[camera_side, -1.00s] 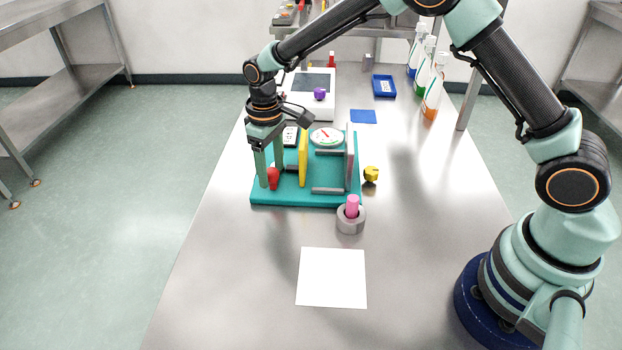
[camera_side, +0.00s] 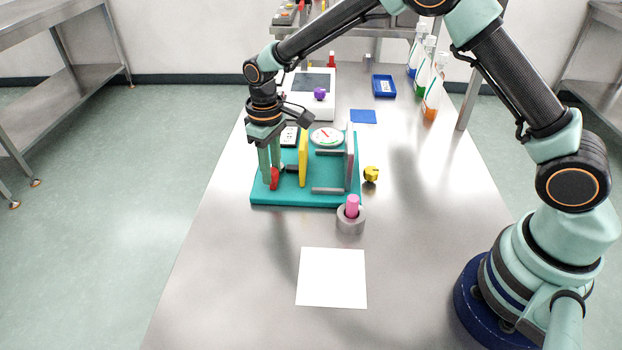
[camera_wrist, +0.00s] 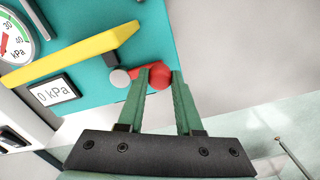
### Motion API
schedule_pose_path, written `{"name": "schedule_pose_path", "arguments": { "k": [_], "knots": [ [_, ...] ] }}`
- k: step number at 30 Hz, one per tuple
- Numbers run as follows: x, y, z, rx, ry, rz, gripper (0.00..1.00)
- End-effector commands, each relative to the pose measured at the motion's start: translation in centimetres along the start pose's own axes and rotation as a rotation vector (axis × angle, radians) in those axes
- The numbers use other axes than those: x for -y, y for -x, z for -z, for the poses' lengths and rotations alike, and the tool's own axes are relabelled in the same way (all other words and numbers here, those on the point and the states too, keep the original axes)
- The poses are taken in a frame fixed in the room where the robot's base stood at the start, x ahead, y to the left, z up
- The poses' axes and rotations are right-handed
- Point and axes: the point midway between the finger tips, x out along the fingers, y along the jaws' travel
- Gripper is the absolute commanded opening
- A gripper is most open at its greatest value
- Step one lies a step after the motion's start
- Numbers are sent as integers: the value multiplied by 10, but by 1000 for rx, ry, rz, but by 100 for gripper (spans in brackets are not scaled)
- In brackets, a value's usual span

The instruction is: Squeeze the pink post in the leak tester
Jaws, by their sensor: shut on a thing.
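The leak tester's teal base (camera_side: 300,200) lies on the steel table. It carries a yellow plate (camera_side: 303,158), a grey upright plate (camera_side: 350,165) facing it and a round gauge (camera_side: 326,138). My gripper (camera_side: 269,184) points down at the base's left end, shut on the red knob (camera_side: 274,178). The wrist view shows the red knob (camera_wrist: 161,76) between the fingers, beside the yellow plate (camera_wrist: 80,55). The pink post (camera_side: 352,203) stands in a grey round holder (camera_side: 350,224) at the base's front right, outside the plates.
A white sheet (camera_side: 332,278) lies in front on the table. A small yellow object (camera_side: 371,174) is right of the tester. A blue pad (camera_side: 363,116), a blue tray (camera_side: 384,86) and several bottles (camera_side: 432,95) stand farther back.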

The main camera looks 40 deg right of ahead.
Motion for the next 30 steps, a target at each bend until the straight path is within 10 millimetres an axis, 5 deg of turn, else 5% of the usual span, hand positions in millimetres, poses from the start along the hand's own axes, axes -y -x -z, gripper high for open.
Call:
{"name": "schedule_pose_path", "arguments": {
  "k": [30],
  "knots": [
    [1, 1, 2, 1, -29, 0, 0]
  ]
}}
